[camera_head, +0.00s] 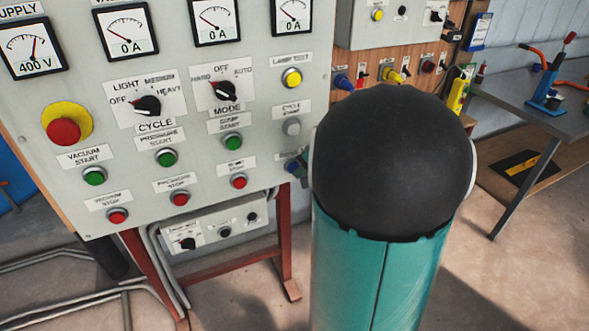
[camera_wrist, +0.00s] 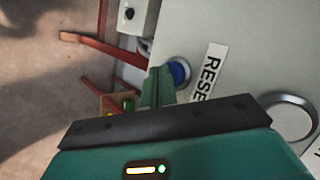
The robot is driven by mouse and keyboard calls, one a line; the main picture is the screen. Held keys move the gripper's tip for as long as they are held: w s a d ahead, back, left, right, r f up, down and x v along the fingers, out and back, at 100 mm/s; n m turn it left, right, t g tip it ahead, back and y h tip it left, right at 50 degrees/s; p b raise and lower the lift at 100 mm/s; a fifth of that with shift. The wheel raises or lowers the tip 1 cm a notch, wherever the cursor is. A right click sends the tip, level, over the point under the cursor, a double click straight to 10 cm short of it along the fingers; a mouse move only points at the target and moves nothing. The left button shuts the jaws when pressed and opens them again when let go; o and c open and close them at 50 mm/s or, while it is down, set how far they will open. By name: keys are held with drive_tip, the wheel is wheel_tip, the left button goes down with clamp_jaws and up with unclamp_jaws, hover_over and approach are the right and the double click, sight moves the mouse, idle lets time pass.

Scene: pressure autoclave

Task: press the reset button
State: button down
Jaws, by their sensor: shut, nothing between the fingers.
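The reset button is a round blue button (camera_wrist: 181,72) in a metal ring on the light grey panel (camera_wrist: 225,30), beside a white label (camera_wrist: 208,72) reading "RESE", its end cut off. My gripper (camera_wrist: 158,84) is shut and empty. Its teal fingers overlap the left edge of the button in the wrist view; I cannot tell whether they touch it. In the head view a small part of my gripper (camera_head: 296,166) shows at the panel's right edge, and my own dark, teal arm link hides most of that area.
The control panel (camera_head: 262,130) carries several dials, knobs and buttons, with a red emergency stop (camera_head: 64,131) on the left. Red legs (camera_head: 285,235) and a small switch box (camera_head: 215,232) are below. A grey workbench (camera_head: 530,100) stands at the right. Bare floor shows between.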

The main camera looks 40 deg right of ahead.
drive_tip(key=shift+w+d, duration=0.1)
drive_tip(key=shift+w, duration=0.3)
drive_tip(key=shift+s, duration=0.1)
idle(0.5)
drive_tip(key=shift+s+a, duration=0.25)
drive_tip(key=shift+s, duration=0.5)
drive_tip(key=shift+s+a, duration=0.25)
drive_tip(key=shift+s, duration=0.55)
drive_tip(key=shift+s+a, duration=0.2)
drive_tip(key=shift+s, duration=0.65)
drive_tip(key=shift+s+a, duration=0.25)
drive_tip(key=shift+s, duration=0.55)
